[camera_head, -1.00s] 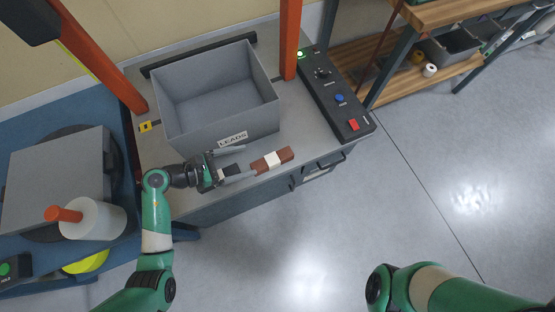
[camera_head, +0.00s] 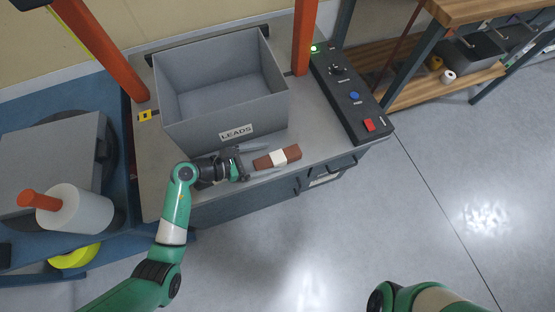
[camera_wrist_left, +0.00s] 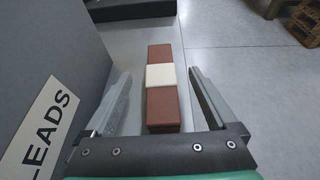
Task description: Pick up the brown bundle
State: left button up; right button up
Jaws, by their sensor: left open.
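The brown bundle (camera_head: 263,163) is a short bar with a white band around its middle. It lies on the grey bench top in front of the grey bin marked LEADS (camera_head: 205,132). My left gripper (camera_head: 258,160) is open at the bundle's left end, with its fingers pointing along the bundle. In the left wrist view the bundle (camera_wrist_left: 162,106) runs away lengthwise, its near end between the two open fingers (camera_wrist_left: 160,95). Neither finger visibly touches it. My right gripper is out of view; only part of my right arm shows at the bottom.
The bin wall stands close beside my left gripper. A black control box (camera_head: 350,95) with a red button lies at the bench's right. Orange posts (camera_head: 304,38) rise from the bench. A roll on a wrapping machine (camera_head: 75,210) stands at the left.

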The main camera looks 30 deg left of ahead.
aim_at(279, 157)
pick_arm(q)
jog(key=b+x, duration=0.1)
jog(key=x, duration=0.2)
jog(key=shift+f+b, duration=0.35)
jog(key=shift+f, duration=0.05)
jog(key=shift+w+d, duration=0.25)
jog(key=shift+d, duration=0.05)
jog(key=shift+r, duration=0.15)
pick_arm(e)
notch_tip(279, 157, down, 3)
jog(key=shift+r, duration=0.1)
pick_arm(q)
grip_shut()
